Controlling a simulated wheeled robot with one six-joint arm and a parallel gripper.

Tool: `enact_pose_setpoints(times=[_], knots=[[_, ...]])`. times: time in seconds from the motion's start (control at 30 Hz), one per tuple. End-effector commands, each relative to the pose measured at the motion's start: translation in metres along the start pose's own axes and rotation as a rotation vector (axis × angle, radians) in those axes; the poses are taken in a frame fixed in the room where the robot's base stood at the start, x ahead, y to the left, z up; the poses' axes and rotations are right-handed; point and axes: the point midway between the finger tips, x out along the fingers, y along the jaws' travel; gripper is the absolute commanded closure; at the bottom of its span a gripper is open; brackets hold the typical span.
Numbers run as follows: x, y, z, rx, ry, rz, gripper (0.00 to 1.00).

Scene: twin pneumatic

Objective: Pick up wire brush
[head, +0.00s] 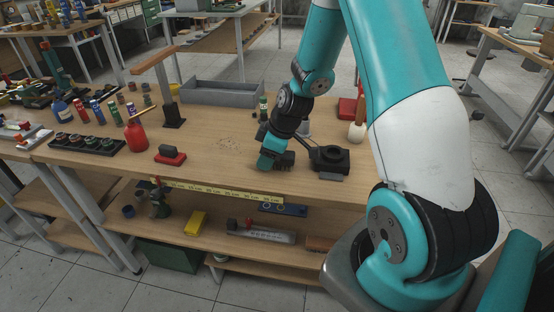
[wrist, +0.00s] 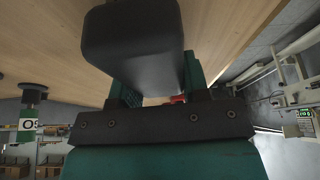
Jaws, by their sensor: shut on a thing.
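My gripper (head: 280,161) is low over the front middle of the wooden workbench. It is shut on a dark, rounded, block-shaped thing (wrist: 133,45), which fills the top middle of the wrist view between the green fingers. A small bit of red shows behind it. I cannot tell whether this thing is the wire brush, as no bristles show. In the head view the held thing is mostly hidden by the gripper, and I cannot tell whether it touches the bench. I cannot single out another wire brush for certain.
A black ring-shaped fixture (head: 330,158) stands close right of the gripper. A red-and-black item (head: 170,155), a red bottle (head: 136,136) and a black rack (head: 88,144) are to the left. A grey tray (head: 222,94) is behind. A yellow ruler strip (head: 215,191) runs along the front edge.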

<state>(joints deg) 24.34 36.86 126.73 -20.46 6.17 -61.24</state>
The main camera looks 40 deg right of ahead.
Motion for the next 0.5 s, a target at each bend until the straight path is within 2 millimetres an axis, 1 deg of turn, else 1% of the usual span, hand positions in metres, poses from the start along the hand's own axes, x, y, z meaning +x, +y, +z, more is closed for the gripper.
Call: enact_pose_setpoints(times=[0.17, 0.27, 0.37, 0.47, 0.5], knots=[[-0.001, 0.0, -0.001, 0.0, 0.001, 0.0, 0.83], [-0.005, 0.0, -0.002, 0.0, 0.001, 0.002, 0.83], [-0.014, 0.001, -0.006, -0.001, 0.002, 0.003, 0.83], [-0.031, 0.001, -0.013, -0.003, 0.003, 0.005, 0.83], [-0.04, 0.001, -0.017, -0.003, 0.004, 0.006, 0.83]])
